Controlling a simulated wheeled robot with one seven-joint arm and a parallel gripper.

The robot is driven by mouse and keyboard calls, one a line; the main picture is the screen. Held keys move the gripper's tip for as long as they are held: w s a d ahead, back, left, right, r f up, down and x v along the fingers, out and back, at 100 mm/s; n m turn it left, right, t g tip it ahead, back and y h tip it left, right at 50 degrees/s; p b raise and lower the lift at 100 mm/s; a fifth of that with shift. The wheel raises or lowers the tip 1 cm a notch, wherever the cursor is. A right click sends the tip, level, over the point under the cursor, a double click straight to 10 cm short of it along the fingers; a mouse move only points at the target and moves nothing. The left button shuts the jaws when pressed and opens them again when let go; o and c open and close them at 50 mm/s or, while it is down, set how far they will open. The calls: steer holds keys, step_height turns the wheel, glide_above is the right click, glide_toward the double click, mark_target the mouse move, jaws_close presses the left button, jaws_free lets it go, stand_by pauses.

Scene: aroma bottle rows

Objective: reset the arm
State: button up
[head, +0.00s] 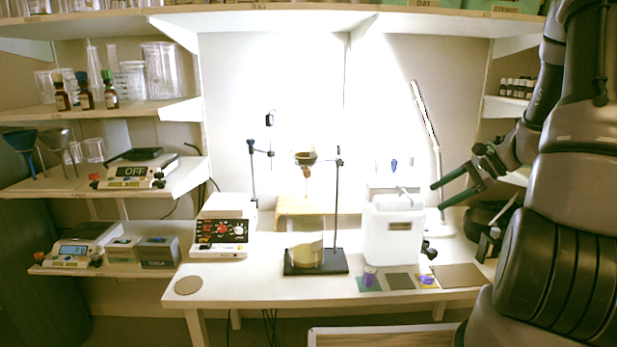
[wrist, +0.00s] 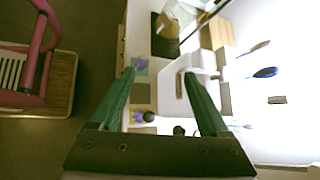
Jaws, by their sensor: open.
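My gripper (head: 437,196) is on the right in the head view, above the right part of the bench and to the right of the white container (head: 392,238). Its two green fingers point left and are spread apart. In the wrist view my gripper (wrist: 160,80) is also open, with nothing held between the fingers. The white container (wrist: 170,90) shows beyond the fingers there. My arm comes in from the right edge of the head view.
The white bench (head: 260,289) carries a red-dialled device (head: 222,232), a stand with a beaker (head: 307,253) and small mats (head: 400,281). A lamp (head: 427,115) stands behind my gripper. Shelves at left hold brown bottles (head: 84,96); small bottles (head: 515,87) stand on the right shelf.

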steer(key=s+a+r+n+t+h, duration=0.1)
steer(key=s+a+r+n+h, duration=0.1)
steer(key=s+a+r+n, duration=0.2)
steer(key=s+a+r+n+t+h, duration=0.1)
steer(key=s+a+r+n+h, duration=0.1)
steer(key=s+r, duration=0.7)
steer(key=s+a+r+n+t+h, duration=0.1)
steer(key=s+a+r+n+h, duration=0.2)
steer(key=r, duration=0.7)
steer(key=s+a+n, duration=0.2)
steer(key=s+n, duration=0.1)
steer(key=shift+s+a+r+n, duration=0.3)
steer(key=shift+a+r+n, duration=0.05)
steer(key=shift+n, duration=0.05)
